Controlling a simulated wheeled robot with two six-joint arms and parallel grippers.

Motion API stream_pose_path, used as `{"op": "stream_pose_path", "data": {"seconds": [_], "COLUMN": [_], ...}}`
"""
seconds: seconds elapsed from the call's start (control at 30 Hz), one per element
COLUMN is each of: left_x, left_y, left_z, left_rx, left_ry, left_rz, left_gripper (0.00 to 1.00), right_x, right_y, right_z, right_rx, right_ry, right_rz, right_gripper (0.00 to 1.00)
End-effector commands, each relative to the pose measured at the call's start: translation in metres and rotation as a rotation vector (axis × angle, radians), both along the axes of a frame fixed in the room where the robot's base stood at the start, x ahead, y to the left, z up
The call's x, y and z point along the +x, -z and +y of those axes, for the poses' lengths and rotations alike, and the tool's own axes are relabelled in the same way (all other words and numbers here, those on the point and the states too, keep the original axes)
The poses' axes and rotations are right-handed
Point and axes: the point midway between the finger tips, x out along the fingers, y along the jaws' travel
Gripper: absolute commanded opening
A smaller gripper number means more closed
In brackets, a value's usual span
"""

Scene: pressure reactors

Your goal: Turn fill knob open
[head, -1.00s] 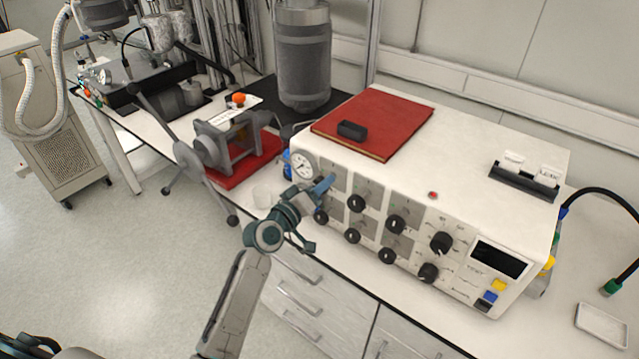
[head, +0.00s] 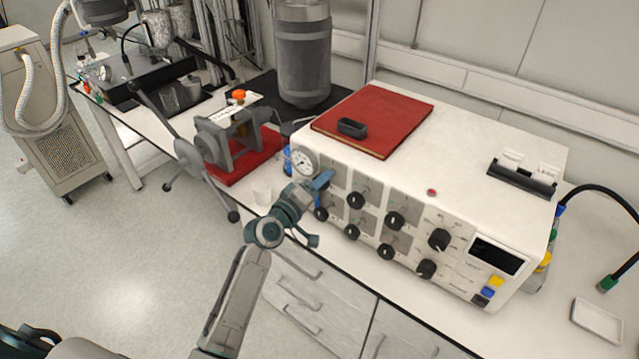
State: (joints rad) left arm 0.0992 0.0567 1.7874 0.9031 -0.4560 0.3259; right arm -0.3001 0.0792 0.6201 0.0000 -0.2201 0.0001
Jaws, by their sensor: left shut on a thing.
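The white control box (head: 520,152) stands on the bench, and its front panel carries several black knobs in two rows. My left gripper (head: 322,183) is at the upper left end of this panel, just right of the round gauge (head: 303,163). It is shut on a knob there, which the fingers hide. This appears to be the fill knob, but the labels are too small to read. The knob below it (head: 321,214) and the upper knob to its right (head: 355,200) show clear of the gripper. My right gripper is not in view.
A red book (head: 385,118) with a small black object (head: 352,128) lies on the box. A white tray (head: 598,321) lies at the right.

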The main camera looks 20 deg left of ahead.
Motion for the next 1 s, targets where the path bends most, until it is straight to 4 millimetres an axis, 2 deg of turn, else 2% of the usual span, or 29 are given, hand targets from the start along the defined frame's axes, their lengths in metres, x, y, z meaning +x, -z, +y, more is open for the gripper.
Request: {"op": "stream_pose_path", "data": {"seconds": [0.03,0.13,0.4,0.53,1.0], "left_x": [0.0,0.0,0.0,-0.008,-0.088], "left_y": [0.001,0.001,0.0,0.003,0.003], "left_z": [0.0,0.0,0.0,0.003,0.032], "left_rx": [-0.001,0.0,0.0,0.003,0.004], "left_ry": [0.0,0.0,0.0,0.0,0.0], "left_rz": [0.002,0.002,0.0,0.001,0.002], "left_gripper": [0.41,0.61,0.61,0.61,0.61], "right_x": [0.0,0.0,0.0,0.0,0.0], "right_y": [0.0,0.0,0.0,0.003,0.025], "right_z": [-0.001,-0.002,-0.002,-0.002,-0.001], "right_rx": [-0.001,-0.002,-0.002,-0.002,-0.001], "right_ry": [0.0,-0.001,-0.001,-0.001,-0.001], "right_rz": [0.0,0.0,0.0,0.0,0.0], "right_gripper": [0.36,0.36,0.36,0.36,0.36]}}
